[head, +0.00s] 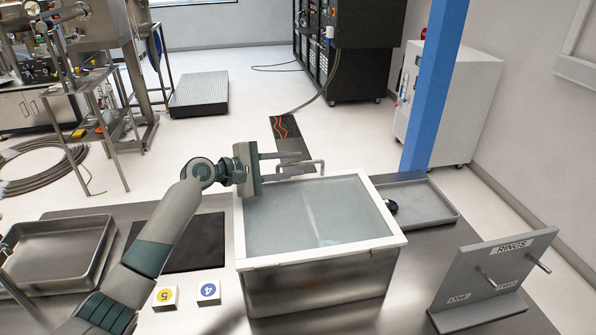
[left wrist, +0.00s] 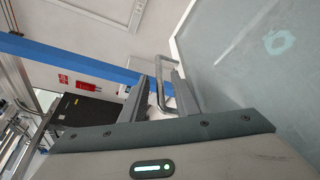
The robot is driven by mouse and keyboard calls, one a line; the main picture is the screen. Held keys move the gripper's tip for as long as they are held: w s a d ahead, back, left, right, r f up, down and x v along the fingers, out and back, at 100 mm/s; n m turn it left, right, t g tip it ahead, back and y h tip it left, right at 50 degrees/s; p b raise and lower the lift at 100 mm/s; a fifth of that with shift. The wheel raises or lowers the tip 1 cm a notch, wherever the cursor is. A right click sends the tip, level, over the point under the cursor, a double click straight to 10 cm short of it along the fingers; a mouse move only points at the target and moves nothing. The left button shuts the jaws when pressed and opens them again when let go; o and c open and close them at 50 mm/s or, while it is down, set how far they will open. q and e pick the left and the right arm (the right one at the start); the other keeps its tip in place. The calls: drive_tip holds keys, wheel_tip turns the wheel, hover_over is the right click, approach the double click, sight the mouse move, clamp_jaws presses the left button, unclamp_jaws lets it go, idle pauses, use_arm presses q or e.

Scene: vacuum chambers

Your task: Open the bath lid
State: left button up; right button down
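The bath (head: 318,285) is a steel box on the bench, topped by a translucent lid (head: 280,215) with a white frame. The lid lies flat and looks closed. A bent metal handle (head: 316,162) stands up at its far edge. My left gripper (head: 283,167) is above the far left part of the lid, its fingers pointing right toward the handle. In the left wrist view the handle (left wrist: 163,70) reaches between the spread fingers of my left gripper (left wrist: 162,95). Contact with the handle cannot be made out. My right gripper is not in view.
A dark mat (head: 190,245) and a steel tray (head: 55,258) lie left of the bath. A shallow tray (head: 430,203) and a grey ring stand (head: 490,275) are to its right. Two numbered blocks (head: 208,292) sit near its front left corner. A blue column (head: 435,85) rises behind.

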use_arm(q)
drive_tip(key=shift+b+x, duration=0.35)
drive_tip(key=shift+x, duration=0.8)
drive_tip(key=shift+c, duration=0.3)
clamp_jaws()
drive_tip(key=shift+r, duration=0.1)
